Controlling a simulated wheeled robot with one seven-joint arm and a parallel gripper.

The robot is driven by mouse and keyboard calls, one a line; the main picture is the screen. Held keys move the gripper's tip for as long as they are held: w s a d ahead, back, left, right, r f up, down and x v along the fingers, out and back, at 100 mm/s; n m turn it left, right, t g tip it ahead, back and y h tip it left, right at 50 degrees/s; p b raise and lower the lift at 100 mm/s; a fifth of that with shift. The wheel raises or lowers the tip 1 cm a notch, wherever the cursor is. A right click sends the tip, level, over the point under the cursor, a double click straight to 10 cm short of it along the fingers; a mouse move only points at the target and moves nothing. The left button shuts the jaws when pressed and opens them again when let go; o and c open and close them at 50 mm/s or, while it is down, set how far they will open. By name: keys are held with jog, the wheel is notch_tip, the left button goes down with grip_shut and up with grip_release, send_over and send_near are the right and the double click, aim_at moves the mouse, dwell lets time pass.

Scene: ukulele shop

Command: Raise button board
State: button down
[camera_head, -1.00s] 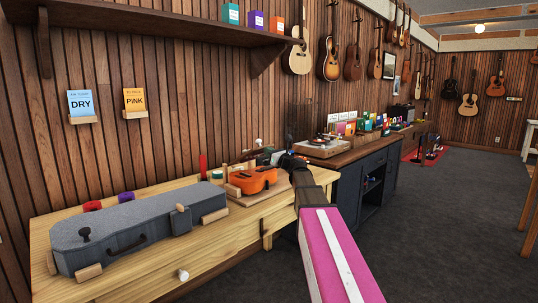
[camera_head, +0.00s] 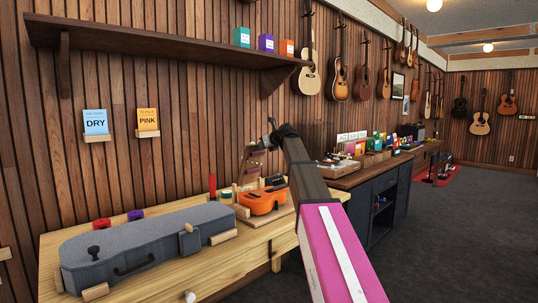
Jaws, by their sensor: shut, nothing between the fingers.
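My gripper (camera_head: 262,143) is small and dark in the head view, at the far end of my arm above the back of the wooden workbench (camera_head: 190,278). It is shut, with nothing seen between its fingers. A small tilted brownish panel (camera_head: 254,163) stands just below it, behind the orange ukulele body (camera_head: 263,201); this may be the button board, but its face is too small to read. I cannot tell whether the gripper touches it. The orange body lies on a wooden cradle at the bench's right end.
A grey instrument case (camera_head: 150,240) fills the left of the bench. Red (camera_head: 101,224) and purple (camera_head: 135,215) rolls lie behind it. A wall shelf (camera_head: 160,40) overhangs the bench. A dark cabinet (camera_head: 378,205) stands beyond; the floor (camera_head: 470,190) at right is clear.

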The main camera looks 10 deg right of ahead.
jog(key=w+a+r+g, duration=0.1)
jog(key=w+a+r, duration=0.1)
jog(key=w+a, duration=0.5)
jog(key=shift+w+r+h, duration=0.4)
jog(key=shift+w, duration=1.1)
jog(key=shift+s, duration=0.1)
